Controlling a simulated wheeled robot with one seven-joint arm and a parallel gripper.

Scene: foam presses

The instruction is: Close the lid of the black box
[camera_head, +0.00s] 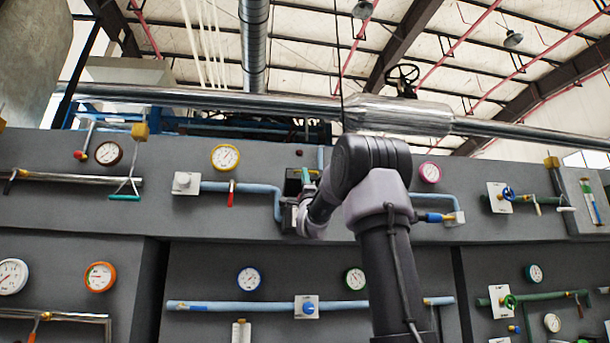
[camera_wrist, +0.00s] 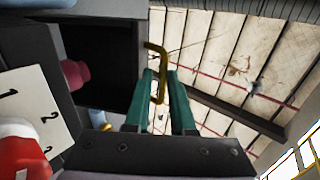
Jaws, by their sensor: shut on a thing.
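The black box (camera_head: 291,187) is on the grey wall panel in the head view, mostly hidden behind my wrist. In the wrist view its front (camera_wrist: 38,42) is at the left, with a pink button, a red knob and a numbered white plate. A dark panel, apparently the lid (camera_wrist: 103,55), stands open beside it. A bent yellow handle (camera_wrist: 154,48) sticks out at the lid's right edge. My gripper (camera_wrist: 161,88) has two green fingers shut on the handle. It also shows small in the head view (camera_head: 306,176), where the handle cannot be made out.
Blue pipes (camera_head: 235,187) run along the panel on both sides of the box. A red-handled valve (camera_head: 231,193) and a yellow gauge (camera_head: 225,157) are to the left, a pink gauge (camera_head: 429,172) to the right. A large steel pipe (camera_head: 250,101) crosses above.

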